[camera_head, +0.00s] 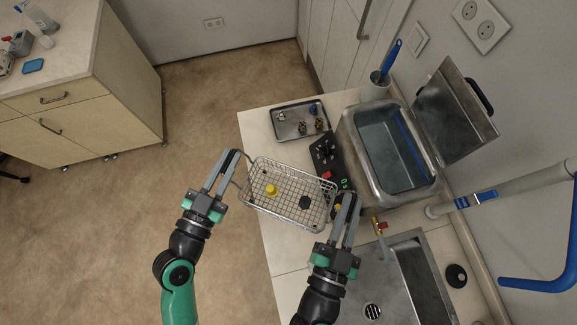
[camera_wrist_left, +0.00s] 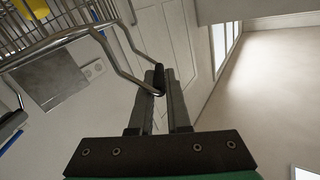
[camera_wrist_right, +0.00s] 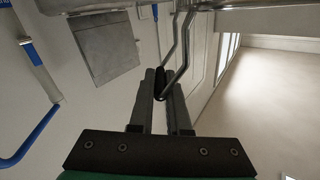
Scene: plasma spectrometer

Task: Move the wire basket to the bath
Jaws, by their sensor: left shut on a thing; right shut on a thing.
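The wire basket (camera_head: 283,209) is a shallow silver mesh tray with a yellow part and a dark hexagonal part inside. My left gripper (camera_head: 236,155) is shut on its left handle; the handle's dark grip also shows between the fingers in the left wrist view (camera_wrist_left: 158,80). My right gripper (camera_head: 352,200) is shut on the other handle, seen between the fingers in the right wrist view (camera_wrist_right: 160,83). The basket is held between both grippers, over the counter's left edge. The bath (camera_head: 349,122) is a steel tank with liquid, its lid (camera_head: 455,112) open, behind and right of the basket.
A black control box (camera_head: 327,155) stands between basket and bath. A metal tray (camera_head: 277,127) with small parts lies at the counter's back. A sink (camera_head: 412,285) with a red-handled tap (camera_head: 379,224) is at front right. A cup with a blue-handled brush (camera_head: 374,88) stands behind the bath.

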